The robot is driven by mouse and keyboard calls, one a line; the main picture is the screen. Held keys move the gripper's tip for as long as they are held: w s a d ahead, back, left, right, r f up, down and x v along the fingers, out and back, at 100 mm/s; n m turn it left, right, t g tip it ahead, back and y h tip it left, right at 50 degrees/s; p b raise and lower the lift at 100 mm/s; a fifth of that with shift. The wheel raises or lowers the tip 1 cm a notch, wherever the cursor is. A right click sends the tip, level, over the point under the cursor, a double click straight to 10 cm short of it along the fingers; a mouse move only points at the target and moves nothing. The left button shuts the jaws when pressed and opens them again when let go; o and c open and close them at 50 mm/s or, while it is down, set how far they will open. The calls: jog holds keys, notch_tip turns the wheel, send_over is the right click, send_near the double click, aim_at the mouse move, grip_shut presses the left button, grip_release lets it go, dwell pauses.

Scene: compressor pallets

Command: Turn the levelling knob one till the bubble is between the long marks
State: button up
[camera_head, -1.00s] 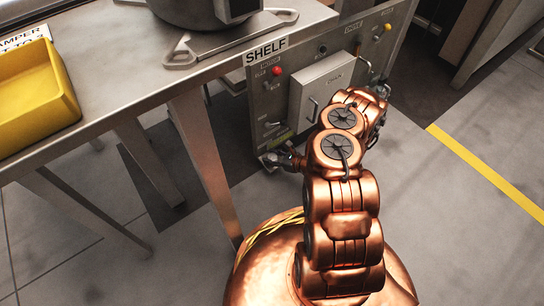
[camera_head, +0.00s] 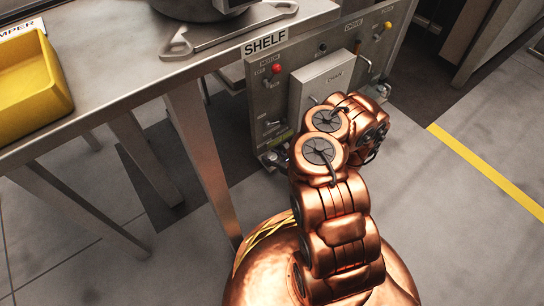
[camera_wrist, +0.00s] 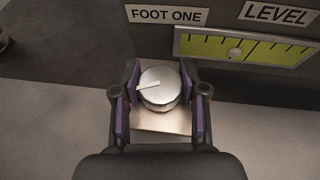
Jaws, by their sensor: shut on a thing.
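The round silver knob (camera_wrist: 165,96) labelled FOOT ONE stands above a pale metal foot plate in the wrist view, its white pointer line towards the left. My gripper (camera_wrist: 161,84) is shut on the knob, with one purple-padded finger at each side. The green-yellow level gauge (camera_wrist: 204,46) is on the panel at the upper right. Its pale round bubble (camera_wrist: 235,53) sits near the lower edge, slightly left of the gauge's middle. In the head view my arm hides the gripper and knob.
The grey cabinet (camera_head: 262,97), with a red button (camera_head: 276,68) and a yellow button (camera_head: 388,25), stands beyond my arm. The metal bench (camera_head: 110,100) marked SHELF is at the left, with a yellow bin (camera_head: 35,85).

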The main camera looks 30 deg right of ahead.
jog(key=shift+d, duration=0.15)
jog(key=o, duration=0.9)
jog(key=shift+v, duration=6)
